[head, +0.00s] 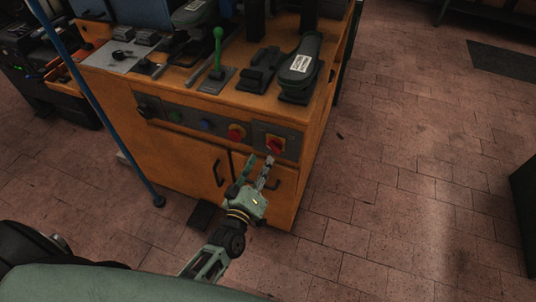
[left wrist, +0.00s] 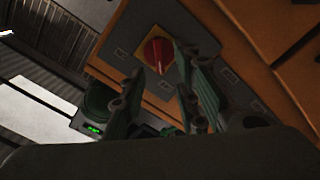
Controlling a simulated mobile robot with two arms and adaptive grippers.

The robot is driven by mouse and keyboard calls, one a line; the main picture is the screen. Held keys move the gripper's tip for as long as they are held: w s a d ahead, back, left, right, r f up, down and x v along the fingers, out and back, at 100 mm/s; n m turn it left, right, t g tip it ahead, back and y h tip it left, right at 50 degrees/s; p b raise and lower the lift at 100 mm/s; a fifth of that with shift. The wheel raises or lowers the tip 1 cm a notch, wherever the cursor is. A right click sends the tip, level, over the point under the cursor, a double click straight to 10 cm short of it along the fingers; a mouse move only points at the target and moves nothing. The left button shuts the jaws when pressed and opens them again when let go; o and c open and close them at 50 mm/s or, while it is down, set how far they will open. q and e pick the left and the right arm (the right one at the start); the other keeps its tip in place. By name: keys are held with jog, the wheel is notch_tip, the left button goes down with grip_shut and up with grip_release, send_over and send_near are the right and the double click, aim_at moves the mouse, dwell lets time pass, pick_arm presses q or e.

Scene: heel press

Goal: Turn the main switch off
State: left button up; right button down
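The main switch (head: 276,144) is a red rotary knob on a yellow plate, at the right end of the grey control panel (head: 217,125) on the orange cabinet. The red knob also shows in the left wrist view (left wrist: 157,52), with a small pale mark on its face. My left gripper (head: 260,162) is in front of the panel, just below the switch in the head view. Its fingers are apart with nothing between them. In the left wrist view the open fingers (left wrist: 162,82) point toward the knob, which appears beyond their tips. Contact cannot be made out. My right gripper is not in view.
Another red knob (head: 237,132), a blue button (head: 205,124) and a green button (head: 175,116) sit left of the switch. A green-handled lever (head: 217,50) and a heel-shaped pad (head: 300,65) stand on the cabinet top.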

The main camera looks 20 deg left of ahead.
pick_arm(q)
jog(key=s, duration=0.5)
jog(key=shift+s, duration=0.4)
jog(key=s+f+m+g+h, duration=0.1)
jog(key=s+f+m+g, duration=0.4)
jog(key=f, duration=0.9)
jog(key=s+f+m+g, duration=0.1)
jog(key=s+f+g, duration=0.3)
jog(key=s+f, duration=0.7)
jog(key=s+a+f+m+g, duration=0.2)
jog(key=s+f+g, duration=0.2)
jog(key=s+f, duration=0.4)
jog(key=s+a+f+m+g+y, duration=0.1)
jog(key=s+a+f+m+g, duration=0.2)
jog(key=s+f, duration=0.6)
jog(key=s+g, duration=0.1)
jog(key=s, duration=0.4)
jog(key=shift+s+a+y+p, duration=0.2)
jog(key=shift+s+y+p, duration=0.1)
jog(key=shift+s, duration=0.1)
jog(key=shift+s+f, duration=0.1)
